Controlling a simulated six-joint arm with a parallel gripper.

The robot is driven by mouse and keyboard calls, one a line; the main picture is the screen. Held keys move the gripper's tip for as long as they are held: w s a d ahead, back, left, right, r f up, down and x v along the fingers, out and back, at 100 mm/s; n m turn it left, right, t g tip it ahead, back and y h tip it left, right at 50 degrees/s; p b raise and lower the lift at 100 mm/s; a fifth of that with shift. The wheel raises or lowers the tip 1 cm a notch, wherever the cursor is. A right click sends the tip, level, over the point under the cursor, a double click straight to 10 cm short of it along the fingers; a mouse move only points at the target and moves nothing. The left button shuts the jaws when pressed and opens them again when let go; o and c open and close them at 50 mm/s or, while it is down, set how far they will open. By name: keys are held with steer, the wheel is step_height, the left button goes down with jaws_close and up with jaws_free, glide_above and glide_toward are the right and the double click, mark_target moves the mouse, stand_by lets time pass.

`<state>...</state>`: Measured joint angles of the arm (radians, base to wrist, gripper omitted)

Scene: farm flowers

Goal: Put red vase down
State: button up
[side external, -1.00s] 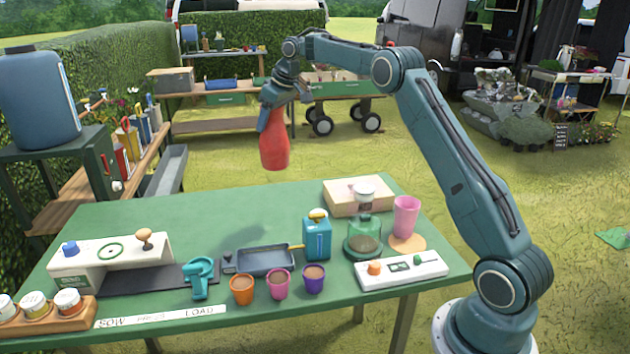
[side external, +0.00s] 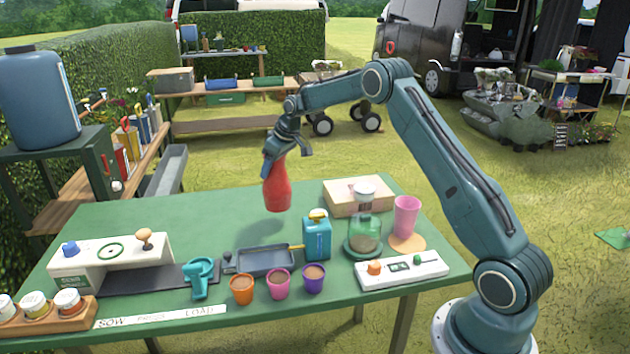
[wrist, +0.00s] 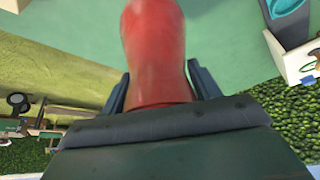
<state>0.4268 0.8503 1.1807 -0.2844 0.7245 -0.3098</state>
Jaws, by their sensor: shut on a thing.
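The red vase (side external: 277,190) is upright in the side external view, over the back middle of the green table (side external: 200,222). My gripper (side external: 275,160) is shut on the upper part of the vase. In the wrist view the red vase (wrist: 153,45) lies between the two fingers of my gripper (wrist: 160,88), with green tabletop beyond it. The vase's lower end appears close to the tabletop; I cannot tell whether it touches. Its top is partly hidden by my gripper.
A wooden box (side external: 345,198) is right of the vase. A blue can (side external: 317,238) and a dark tray (side external: 265,260) stand in front of it. A glass dome (side external: 364,238) and a pink cup (side external: 406,216) are further right. The table left of the vase is clear.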

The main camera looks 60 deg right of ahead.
mark_target(275, 183)
steer(key=shift+f, duration=3.1)
steer(key=o, duration=1.6)
steer(key=v, duration=1.2)
